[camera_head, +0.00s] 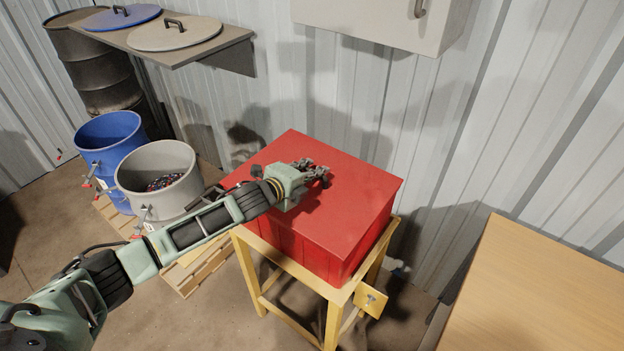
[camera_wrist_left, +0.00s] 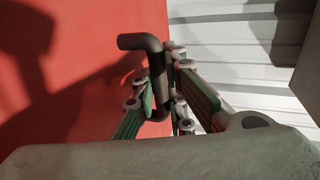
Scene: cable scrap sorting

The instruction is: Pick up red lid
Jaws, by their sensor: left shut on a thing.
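The red lid (camera_head: 345,190) lies flat on top of a red box (camera_head: 290,240), which stands on a yellow wooden stand. In the left wrist view the red lid (camera_wrist_left: 75,75) fills the left side, and its dark bent handle (camera_wrist_left: 143,45) stands up from it. My left gripper (camera_head: 318,172) is over the middle of the lid. In the left wrist view my left gripper (camera_wrist_left: 163,95) has its fingers closed around the handle. In the head view the fingers hide most of the handle. My right gripper is not in view.
A blue drum (camera_head: 105,140) and a grey drum (camera_head: 160,158) with scrap stand on a pallet at left. A blue lid (camera_head: 105,20) and a beige lid (camera_head: 190,38) lie on a shelf (camera_head: 230,45). A wall cabinet (camera_head: 370,18) hangs behind; a wooden table (camera_head: 530,295) is at right.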

